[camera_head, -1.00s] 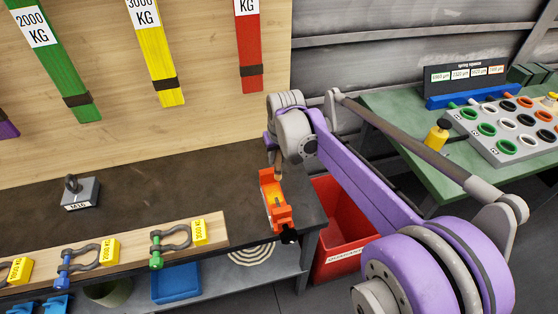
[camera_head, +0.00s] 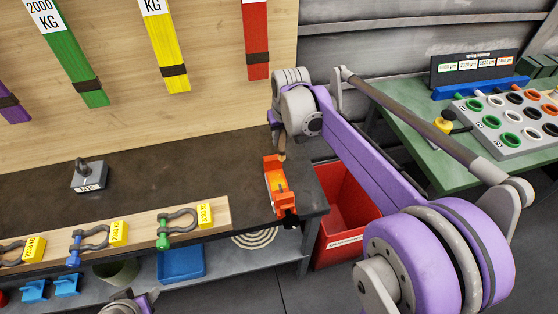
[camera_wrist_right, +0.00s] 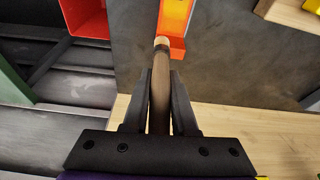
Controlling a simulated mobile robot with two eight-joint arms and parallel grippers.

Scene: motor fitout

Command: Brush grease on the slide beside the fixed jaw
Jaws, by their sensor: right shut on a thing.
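The orange vise (camera_head: 275,183) stands at the right end of the dark workbench, and part of it shows at the top of the right wrist view (camera_wrist_right: 176,14). My right gripper (camera_head: 277,132) is above the vise, its fingers (camera_wrist_right: 160,76) shut on the brown handle of a brush (camera_wrist_right: 160,88). The brush's pale tip reaches the vise in the wrist view; whether it touches the slide I cannot tell. The fixed jaw and slide are too small to make out clearly. My left gripper's fingers do not show.
A red bin (camera_head: 345,215) stands right of the bench. Shackles lie on a wooden board (camera_head: 140,238) along the bench front. A weight (camera_head: 89,176) stands behind them. A green table (camera_head: 425,150) holds a tray of coloured rings (camera_head: 510,125). The bench between weight and vise is clear.

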